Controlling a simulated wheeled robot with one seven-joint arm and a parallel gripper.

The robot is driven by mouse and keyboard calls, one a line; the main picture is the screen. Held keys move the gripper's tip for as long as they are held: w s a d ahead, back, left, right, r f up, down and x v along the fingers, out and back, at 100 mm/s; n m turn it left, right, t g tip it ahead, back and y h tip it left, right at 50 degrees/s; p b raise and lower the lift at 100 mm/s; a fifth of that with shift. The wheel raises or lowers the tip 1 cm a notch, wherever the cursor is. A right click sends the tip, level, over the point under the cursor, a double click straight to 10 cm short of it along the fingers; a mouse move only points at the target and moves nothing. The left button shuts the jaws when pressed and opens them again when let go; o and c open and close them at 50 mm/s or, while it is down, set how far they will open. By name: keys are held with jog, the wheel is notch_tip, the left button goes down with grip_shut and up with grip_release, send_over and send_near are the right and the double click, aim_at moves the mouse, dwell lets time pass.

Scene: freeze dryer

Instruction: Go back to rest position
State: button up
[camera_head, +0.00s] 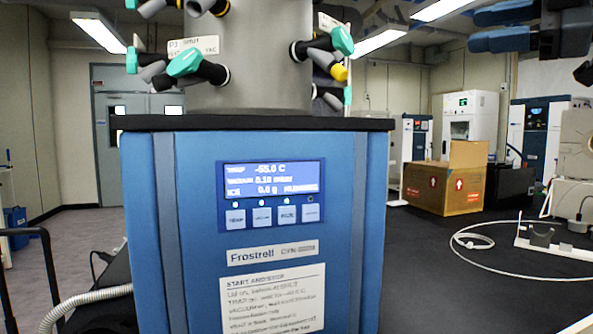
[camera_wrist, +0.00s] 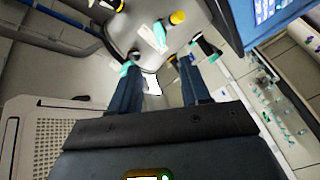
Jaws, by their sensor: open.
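My gripper (camera_head: 475,28) shows at the top right of the head view, raised and pointing left, well to the right of the freeze dryer (camera_head: 353,230). In the wrist view my gripper (camera_wrist: 158,68) has its two blue fingers spread apart, with nothing held between them. The freeze dryer is a blue cabinet with a lit display (camera_head: 272,178) and a grey metal drum (camera_head: 262,85) on its black top.
A cardboard box (camera_head: 440,190) stands on the dark surface at the right. A white cable (camera_head: 470,240) and a white holder (camera_head: 545,245) lie in front of it. White and blue machines stand behind. A ribbed hose (camera_head: 85,297) runs at the lower left.

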jog(key=w+f+m+t+h, duration=0.25)
jog(key=f+m, duration=0.25)
jog(key=f, duration=0.7)
jog(key=w+f+m+t+h, duration=0.25)
jog(key=f+m, duration=0.25)
jog(key=f, duration=0.8)
jog(key=s+a+f+m+h, duration=0.15)
jog(key=s+f+m, duration=0.25)
jog(key=f, duration=0.7)
jog(key=s+a+f+m+h, duration=0.1)
jog(key=s+f+m+h, duration=0.3)
jog(key=f, duration=0.6)
jog(key=s+a+f+m+g+h, duration=0.1)
jog(key=s+f, duration=0.3)
jog(key=s, duration=0.3)
jog(key=s+a+f+m+h+p, duration=0.1)
jog(key=s+f, duration=0.3)
jog(key=s, duration=0.3)
jog(key=s+f+m+g+h, duration=0.1)
jog(key=s+f, duration=0.4)
jog(key=s, duration=0.3)
jog(key=s+a+r, duration=0.1)
jog(key=s+r, duration=0.1)
jog(key=s, duration=0.8)
jog(key=s+a+r+g, duration=0.1)
jog(key=s+r, duration=0.1)
jog(key=s, duration=0.9)
jog(key=shift+r+n+p, duration=0.3)
jog(key=shift+r, duration=0.1)
